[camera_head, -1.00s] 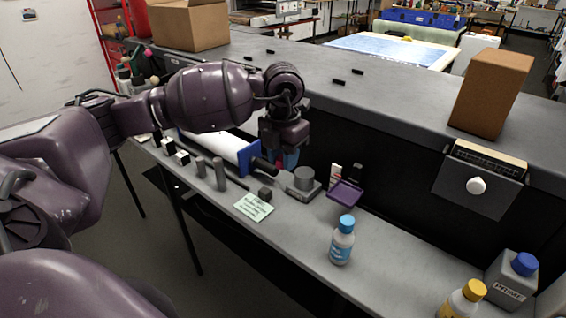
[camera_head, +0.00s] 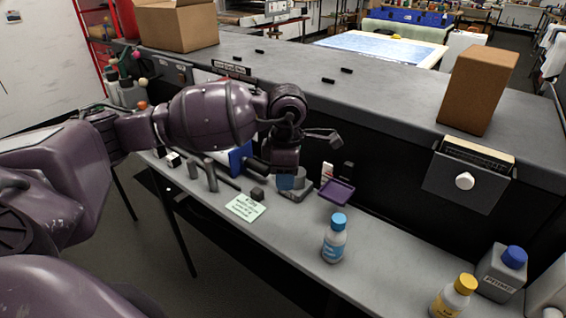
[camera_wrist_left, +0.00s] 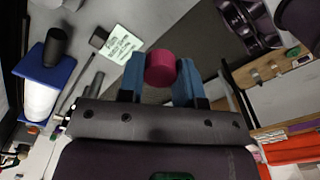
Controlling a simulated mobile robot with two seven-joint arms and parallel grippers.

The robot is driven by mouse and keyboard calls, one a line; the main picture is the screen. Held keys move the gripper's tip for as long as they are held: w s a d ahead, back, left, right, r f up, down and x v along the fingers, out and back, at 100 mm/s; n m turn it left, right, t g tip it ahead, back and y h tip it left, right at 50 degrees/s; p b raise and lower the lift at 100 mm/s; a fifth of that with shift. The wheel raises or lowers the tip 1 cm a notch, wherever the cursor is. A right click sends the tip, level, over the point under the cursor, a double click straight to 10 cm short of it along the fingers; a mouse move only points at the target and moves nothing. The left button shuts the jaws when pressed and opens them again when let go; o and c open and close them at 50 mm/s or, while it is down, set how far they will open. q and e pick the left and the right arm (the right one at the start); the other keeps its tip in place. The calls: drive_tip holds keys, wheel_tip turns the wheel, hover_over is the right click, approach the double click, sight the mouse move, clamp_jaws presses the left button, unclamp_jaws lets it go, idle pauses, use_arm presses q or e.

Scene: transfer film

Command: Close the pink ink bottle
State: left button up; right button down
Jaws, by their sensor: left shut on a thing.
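My left gripper (camera_head: 286,183) hangs over the bench in the head view, in front of a grey round piece. In the left wrist view, its two blue fingers are shut on a pink cap (camera_wrist_left: 160,68), one on each side of it. The cap is clear of any bottle there. In the head view the cap is hidden by the gripper. I cannot make out an open pink ink bottle in either view. A blue-capped bottle (camera_head: 334,240) stands upright on the bench, right of the gripper. My right gripper is not in view.
A yellow-capped bottle (camera_head: 454,297) and a grey blue-capped jug (camera_head: 502,272) stand at the right. A pale green note (camera_head: 246,208), a small purple tray (camera_head: 337,191) and a blue-ended roll (camera_wrist_left: 45,75) lie near the gripper. The raised ledge (camera_head: 380,112) runs behind.

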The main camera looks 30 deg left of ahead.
use_arm(q)
drive_tip(key=s+d+f+m, duration=0.1)
drive_tip(key=d+m, duration=0.3)
drive_tip(key=m, duration=0.7)
drive_tip(key=s+d+f+m, duration=0.1)
drive_tip(key=d+f+m, duration=0.2)
drive_tip(key=m, duration=0.9)
drive_tip(key=shift+s+d+f+m, duration=0.3)
drive_tip(key=shift+s+d+f, duration=0.1)
drive_tip(key=shift+f, duration=0.2)
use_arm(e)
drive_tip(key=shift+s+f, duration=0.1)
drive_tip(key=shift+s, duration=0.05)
